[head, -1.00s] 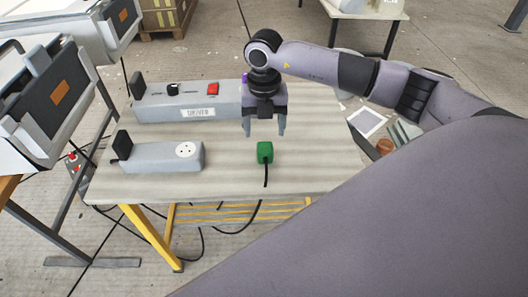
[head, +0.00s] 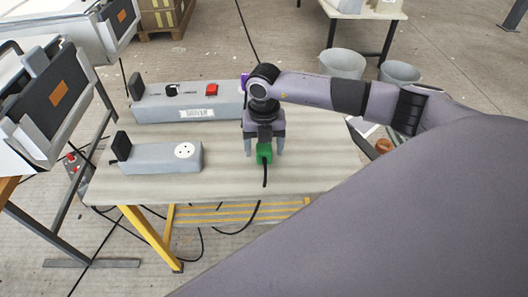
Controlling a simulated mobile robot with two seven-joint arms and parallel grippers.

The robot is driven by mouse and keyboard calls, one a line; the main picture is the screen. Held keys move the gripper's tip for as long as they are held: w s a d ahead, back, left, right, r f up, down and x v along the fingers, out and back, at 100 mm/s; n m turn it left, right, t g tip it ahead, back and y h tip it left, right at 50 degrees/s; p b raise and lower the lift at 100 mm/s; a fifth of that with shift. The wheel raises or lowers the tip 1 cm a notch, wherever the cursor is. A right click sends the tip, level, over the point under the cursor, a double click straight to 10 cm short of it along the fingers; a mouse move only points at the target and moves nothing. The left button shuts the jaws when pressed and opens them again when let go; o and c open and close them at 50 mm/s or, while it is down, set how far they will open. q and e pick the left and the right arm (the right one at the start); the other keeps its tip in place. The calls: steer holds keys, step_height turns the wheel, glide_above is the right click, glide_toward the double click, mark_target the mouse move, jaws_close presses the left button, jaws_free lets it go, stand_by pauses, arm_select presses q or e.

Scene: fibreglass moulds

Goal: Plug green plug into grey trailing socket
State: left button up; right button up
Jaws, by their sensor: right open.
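The green plug (head: 264,153) sits on the table near its front edge, with its black cable running down over the edge. The grey trailing socket (head: 158,158) lies to the left of it, with a round white outlet face (head: 184,151) at its right end and a black plug (head: 121,146) at its left end. My right gripper (head: 264,151) is open, pointing down, with its fingers on either side of the green plug. Whether the fingers touch it cannot be told. My left gripper is not in view.
A long grey box (head: 188,101) with a red switch and a label stands at the back of the table (head: 225,180). Another black plug is at its left end. The tabletop is clear between the trailing socket and the green plug. Grey buckets (head: 345,64) stand on the floor behind.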

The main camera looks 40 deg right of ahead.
mark_target(264, 147)
steer(key=shift+f, duration=0.25)
steer(key=c, duration=1)
steer(key=shift+r, duration=0.15)
step_height(264, 147, up, 20)
steer(key=shift+f+p, duration=0.1)
steer(key=shift+p, duration=0.25)
